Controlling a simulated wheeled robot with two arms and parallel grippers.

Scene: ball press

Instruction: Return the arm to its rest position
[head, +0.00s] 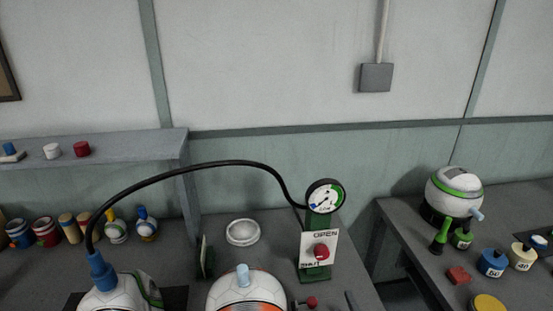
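Neither of my grippers and neither of my arms shows in the head view. A gauge (325,196) with a dial stands on a green post at the back of the middle bench. Below it is a white panel (328,241) marked OPEN and SHUT with a red knob (321,251). A black hose (190,171) arcs from the gauge to a blue fitting (101,269) above a white and green ball (115,299) at the lower left. A white and orange ball (246,290) with a light blue plug (243,275) sits at the bottom middle, partly cut off.
A shelf (110,144) with small caps runs above several pots and bottles at the left. A shallow white dish (243,232) lies on the middle bench. The right bench (426,258) holds another ball (454,191), a green pump-like piece (440,236) and labelled weights. A gap separates the benches.

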